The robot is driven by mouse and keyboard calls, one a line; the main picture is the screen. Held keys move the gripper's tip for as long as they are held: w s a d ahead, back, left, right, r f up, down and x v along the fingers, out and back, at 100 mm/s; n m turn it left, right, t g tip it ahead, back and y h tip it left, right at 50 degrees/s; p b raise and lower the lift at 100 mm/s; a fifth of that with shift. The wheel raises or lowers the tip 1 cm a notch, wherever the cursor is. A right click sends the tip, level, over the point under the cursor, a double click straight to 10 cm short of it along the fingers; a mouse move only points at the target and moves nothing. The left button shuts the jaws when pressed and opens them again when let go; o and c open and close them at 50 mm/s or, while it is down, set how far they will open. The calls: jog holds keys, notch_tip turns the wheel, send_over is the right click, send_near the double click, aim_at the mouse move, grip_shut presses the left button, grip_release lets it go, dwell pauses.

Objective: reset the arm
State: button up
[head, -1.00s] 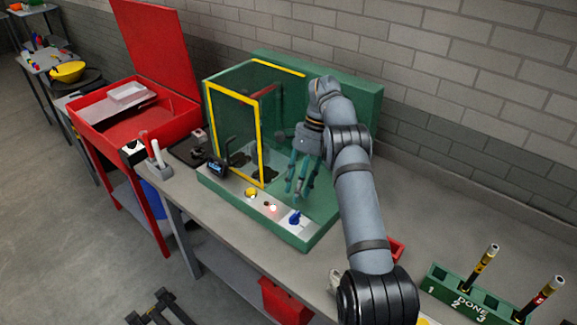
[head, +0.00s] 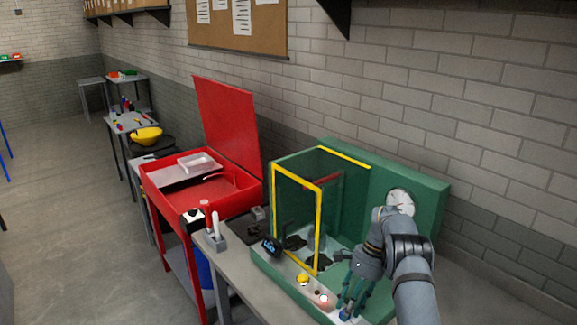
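My gripper (head: 354,298) hangs at the front right of the green machine (head: 428,190), in front of its panel. Its teal fingers point down and look spread apart, with nothing seen between them. The fingertips are close to the blue knob, and I cannot tell whether they touch it. My arm (head: 412,275) comes in from the lower right and covers part of the machine's right side. The machine has a yellow-framed clear guard (head: 318,225), and a yellow button (head: 303,279) and a lit button (head: 325,300) on its front panel. A white round gauge (head: 400,201) shows on its back wall.
A red parts washer (head: 160,181) with its lid (head: 228,125) raised stands left of the bench (head: 232,263). A small holder (head: 214,240) with upright tools sits at the bench's left end. The floor at left is clear.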

dwell(0.6)
jog(key=shift+r+n+p, duration=0.2)
jog(key=shift+n+p, duration=0.1)
notch_tip(320, 180, up, 9)
notch_tip(320, 180, down, 10)
jog(key=shift+r, duration=0.2)
jog(key=m+t+b, duration=0.1)
jog(key=m+b, duration=0.1)
jog(key=m, duration=0.1)
jog(key=shift+s, duration=0.1)
jog(key=m+t+y+b, duration=0.1)
jog(key=m+b, duration=0.1)
jog(key=m, duration=0.1)
jog(key=shift+s+m, duration=0.15)
jog(key=shift+m, duration=0.25)
jog(key=m+t+b, duration=0.2)
jog(key=m, duration=0.3)
jog(key=shift+s+a+r+b, duration=0.1)
jog(key=shift+a+b, duration=0.05)
jog(key=shift+b, duration=0.15)
